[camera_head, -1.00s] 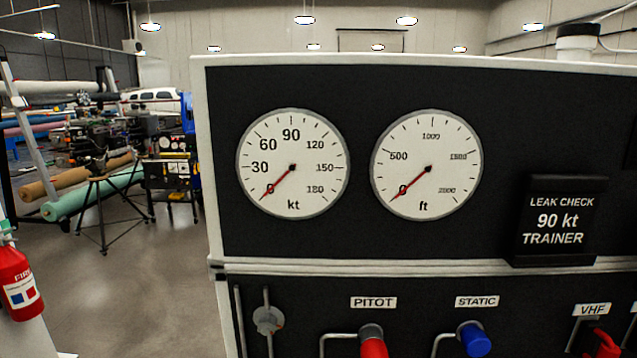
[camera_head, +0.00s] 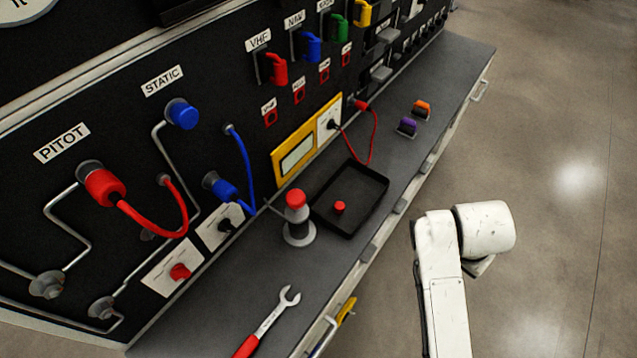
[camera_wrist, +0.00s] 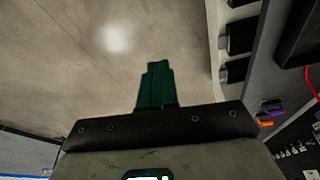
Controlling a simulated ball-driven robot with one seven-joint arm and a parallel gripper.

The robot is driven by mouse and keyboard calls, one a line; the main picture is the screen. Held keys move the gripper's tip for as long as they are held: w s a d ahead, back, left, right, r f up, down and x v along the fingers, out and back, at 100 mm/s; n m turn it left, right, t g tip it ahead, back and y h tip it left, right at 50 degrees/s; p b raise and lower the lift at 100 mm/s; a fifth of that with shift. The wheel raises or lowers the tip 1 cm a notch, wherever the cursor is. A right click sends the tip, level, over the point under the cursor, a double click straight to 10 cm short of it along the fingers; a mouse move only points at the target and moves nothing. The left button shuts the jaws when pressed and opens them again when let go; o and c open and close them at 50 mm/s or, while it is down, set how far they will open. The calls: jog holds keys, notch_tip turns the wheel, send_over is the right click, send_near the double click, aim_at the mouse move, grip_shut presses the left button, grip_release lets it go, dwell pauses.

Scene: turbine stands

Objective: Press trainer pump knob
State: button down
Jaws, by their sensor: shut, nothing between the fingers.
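The pump (camera_head: 298,231) stands upright on the grey bench in the head view. The pump is not seen in the wrist view. In the head view my white arm stands to the right of the bench, apart from the pump, and the fingers are not visible there.
A dark tray (camera_head: 371,185) with a small red piece lies right of the pump. A wrench (camera_head: 270,317) lies in front. Red and blue hoses (camera_head: 243,160) hang from the black panel (camera_head: 100,240). Orange and purple connectors (camera_head: 408,127) sit farther along the bench. Floor to the right is clear.

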jog(key=w+a+r+m, duration=0.4)
jog(key=w+a+m, duration=0.1)
jog(key=w, duration=0.3)
notch_tip(320, 180, up, 16)
jog(key=m+g+y+p, duration=0.1)
jog(key=m+g+y, duration=0.15)
jog(key=m, duration=0.85)
send_over(296, 196)
jog(key=shift+t, duration=0.45)
notch_tip(296, 196, down, 14)
jog(key=shift+f+b, duration=0.1)
jog(key=shift+b, duration=0.5)
